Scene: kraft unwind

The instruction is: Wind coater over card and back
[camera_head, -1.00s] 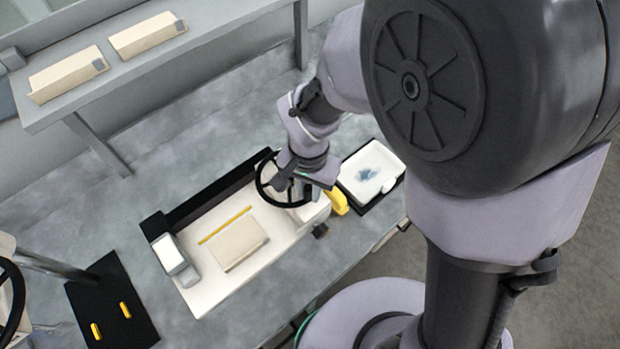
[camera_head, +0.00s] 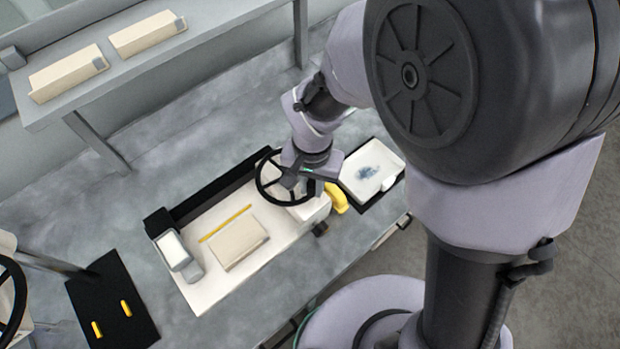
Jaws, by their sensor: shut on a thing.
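The coater is a long white bed (camera_head: 207,290) with a black rail (camera_head: 215,190) along its far side. A black spoked handwheel (camera_head: 262,190) stands at its right end. A beige card (camera_head: 238,243) lies flat on the bed, with a thin yellow bar (camera_head: 225,223) just beyond it. A grey-and-white block (camera_head: 178,254) sits at the bed's left end, apart from the card. My gripper (camera_head: 303,184) is over the right part of the wheel and shut on it. My wrist hides the fingertips and part of the rim, so the exact grip point is unclear.
A white tray (camera_head: 388,158) with a blue smear and a yellow object (camera_head: 337,198) are right of the coater. A black mat (camera_head: 112,300) with two yellow pieces lies lower left. A shelf (camera_head: 205,42) holds two beige boxes.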

